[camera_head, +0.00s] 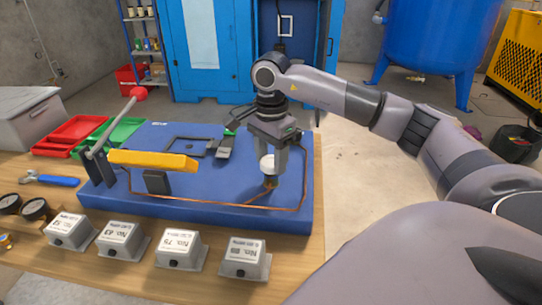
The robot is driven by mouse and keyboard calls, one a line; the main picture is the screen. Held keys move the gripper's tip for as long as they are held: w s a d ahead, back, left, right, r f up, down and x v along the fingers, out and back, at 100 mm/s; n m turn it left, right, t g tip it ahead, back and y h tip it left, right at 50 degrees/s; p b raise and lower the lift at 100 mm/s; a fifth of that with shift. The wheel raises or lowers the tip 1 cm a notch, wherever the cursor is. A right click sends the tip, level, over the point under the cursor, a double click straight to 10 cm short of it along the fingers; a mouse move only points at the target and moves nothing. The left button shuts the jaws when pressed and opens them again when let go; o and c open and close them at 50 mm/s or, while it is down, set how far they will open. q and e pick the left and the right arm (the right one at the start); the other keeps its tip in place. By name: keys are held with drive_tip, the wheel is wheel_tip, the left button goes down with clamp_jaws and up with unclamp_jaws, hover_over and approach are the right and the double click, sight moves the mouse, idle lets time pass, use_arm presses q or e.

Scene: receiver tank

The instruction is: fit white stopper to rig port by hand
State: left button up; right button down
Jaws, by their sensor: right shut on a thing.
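The white stopper (268,164) is held between the fingers of my right gripper (272,170), which points down over the right part of the blue rig board (225,212). Just under the stopper is a small brass-coloured rig port (270,182), joined to a copper pipe on the board. The stopper looks upright and in line with the port. I cannot tell whether it touches or sits in the port, because the fingers partly hide it. My left gripper is not in view.
A lever with a red knob (138,93) and a yellow bar (153,160) stand on the board's left. Several grey numbered boxes (181,249) line the table's front. Red (68,136) and green trays, a blue-handled tool (58,180) and gauges (35,209) lie at left.

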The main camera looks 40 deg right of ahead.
drive_tip(key=m, duration=0.6)
drive_tip(key=shift+c, duration=1.8)
unclamp_jaws()
drive_tip(key=shift+m, duration=0.5)
wheel_tip(320, 180, up, 7)
drive_tip(key=p, duration=0.6)
drive_tip(key=shift+f, duration=0.1)
